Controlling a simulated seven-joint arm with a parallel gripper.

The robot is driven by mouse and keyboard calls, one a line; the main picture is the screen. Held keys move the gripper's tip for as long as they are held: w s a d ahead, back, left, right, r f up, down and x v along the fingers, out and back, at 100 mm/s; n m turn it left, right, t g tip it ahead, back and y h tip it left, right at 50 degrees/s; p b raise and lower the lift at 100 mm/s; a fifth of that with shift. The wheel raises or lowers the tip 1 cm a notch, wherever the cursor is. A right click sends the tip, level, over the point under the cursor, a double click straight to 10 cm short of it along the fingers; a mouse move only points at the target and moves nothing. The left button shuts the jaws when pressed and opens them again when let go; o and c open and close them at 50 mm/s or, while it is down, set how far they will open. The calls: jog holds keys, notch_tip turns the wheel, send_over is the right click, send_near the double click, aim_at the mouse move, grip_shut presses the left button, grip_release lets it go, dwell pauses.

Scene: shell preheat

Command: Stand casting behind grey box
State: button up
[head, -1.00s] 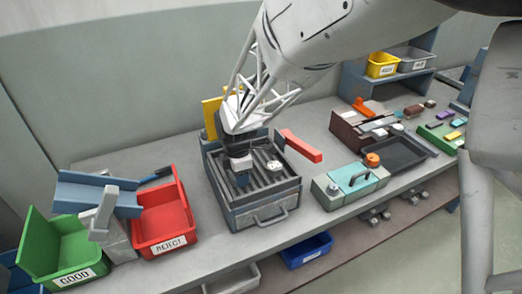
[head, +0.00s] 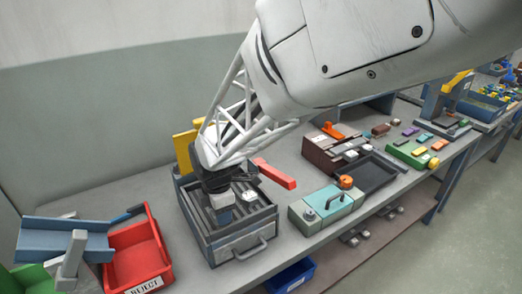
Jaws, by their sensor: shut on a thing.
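A grey box (head: 231,249) with dark slats and a front handle stands on the bench. My gripper (head: 223,205) points down over the slats, left of the middle of the box. It is shut on a small grey-blue piece, probably the casting; the fingers and piece are too small to separate clearly. Whether the piece touches the slats I cannot tell. Another small pale casting (head: 250,196) lies on the slats just right of my gripper. The bench directly behind the box is partly hidden by my arm.
A yellow plate (head: 184,152) rises behind the box, and a red bar (head: 275,174) sticks out at its right. A red REJECT bin (head: 139,262) and blue chute (head: 62,238) stand left. A teal-topped unit (head: 327,203) and dark tray (head: 365,174) stand right.

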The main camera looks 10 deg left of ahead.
jog(key=s+d, duration=0.6)
jog(key=s, duration=0.1)
jog(key=shift+s+d+r, duration=0.3)
jog(key=shift+d+r, duration=0.05)
jog(key=shift+r, duration=0.1)
jog(key=shift+w, duration=0.1)
dwell(0.4)
